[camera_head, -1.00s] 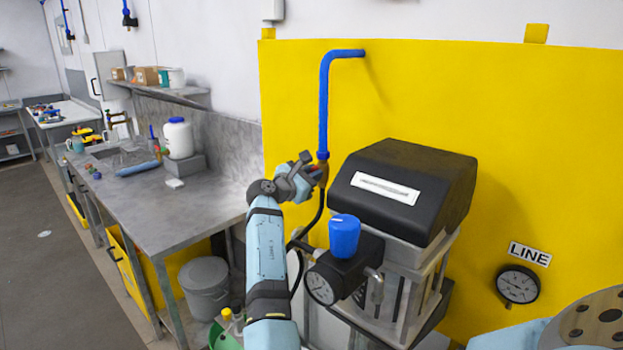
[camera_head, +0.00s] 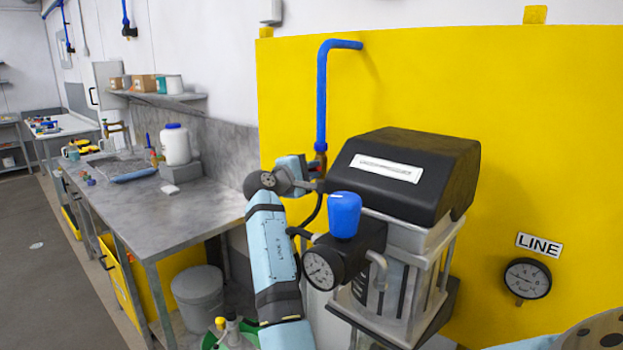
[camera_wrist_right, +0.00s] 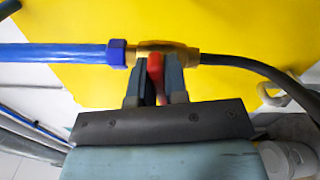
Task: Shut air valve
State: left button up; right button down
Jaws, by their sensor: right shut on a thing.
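The air valve is a brass fitting (camera_wrist_right: 182,52) between a blue pipe (camera_wrist_right: 55,54) and a black hose (camera_wrist_right: 240,65) in the wrist view. Its red handle (camera_wrist_right: 155,68) sits between the two fingers of my right gripper (camera_wrist_right: 154,75), which is shut on it. The fingers hide part of the handle, so its exact angle is hard to tell. My left gripper is not in view.
A black-topped machine (camera_head: 415,170) with a blue regulator knob (camera_head: 344,214) and a gauge (camera_head: 321,270) stands close right of my right gripper. A yellow panel (camera_head: 540,130) is behind. A grey bench (camera_head: 180,220) stands on the left.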

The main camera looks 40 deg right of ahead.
jog(key=shift+f+m+b, duration=0.15)
jog(key=shift+m+b, duration=0.85)
jog(key=shift+m, duration=0.4)
jog(key=c, duration=1.1)
grip_release()
jog(key=shift+d, duration=0.1)
jog(key=shift+c, duration=0.2)
jog(key=s+a+b, duration=0.1)
jog(key=a+b, duration=0.1)
jog(key=a, duration=1.1)
jog(key=shift+s+a, duration=0.15)
jog(key=shift+a, duration=0.25)
